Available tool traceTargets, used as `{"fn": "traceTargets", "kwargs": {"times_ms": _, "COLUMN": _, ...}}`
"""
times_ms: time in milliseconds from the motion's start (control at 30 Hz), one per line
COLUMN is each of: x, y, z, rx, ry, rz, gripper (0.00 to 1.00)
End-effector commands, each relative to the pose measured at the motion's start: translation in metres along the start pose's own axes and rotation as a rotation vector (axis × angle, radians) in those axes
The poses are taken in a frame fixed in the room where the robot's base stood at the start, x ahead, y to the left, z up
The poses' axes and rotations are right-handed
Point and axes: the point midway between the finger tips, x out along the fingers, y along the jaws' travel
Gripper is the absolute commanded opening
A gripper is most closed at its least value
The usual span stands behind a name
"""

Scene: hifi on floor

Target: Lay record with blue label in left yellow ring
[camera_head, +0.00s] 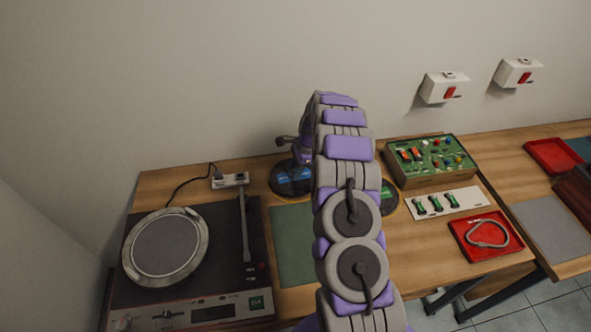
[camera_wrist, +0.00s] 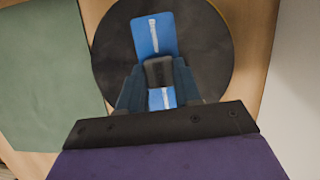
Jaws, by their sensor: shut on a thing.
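The record (camera_head: 281,187) is a black disc with a blue label, at the back of the wooden table. It fills the upper middle of the wrist view (camera_wrist: 115,62), where its blue label (camera_wrist: 145,36) has a white mark. My gripper (camera_wrist: 158,76) is shut on a dark raised piece at the record's centre, between its two fingers. A thin yellow edge (camera_wrist: 229,22) shows beside the record at upper right, likely the left yellow ring; most of it is covered. I cannot tell whether the record touches the table. A second dark round spot with a yellow rim (camera_head: 397,207) is partly behind my arm.
A turntable (camera_head: 165,246) stands at left, with a green mat (camera_head: 290,240) beside it. At right are a green-topped box of parts (camera_head: 430,157), a white strip with green pieces (camera_head: 465,201) and a red tray (camera_head: 472,251) with a cable loop. The wall rises close behind.

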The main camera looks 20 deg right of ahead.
Motion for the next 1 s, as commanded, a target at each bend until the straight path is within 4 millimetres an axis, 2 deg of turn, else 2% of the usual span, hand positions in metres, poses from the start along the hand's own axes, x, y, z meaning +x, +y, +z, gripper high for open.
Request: {"fn": "traceTargets", "kwargs": {"times_ms": 1000, "x": 0.0051, "y": -0.0002, "z": -0.0033, "rx": 0.000, "ry": 0.000, "rz": 0.000, "gripper": 0.01}}
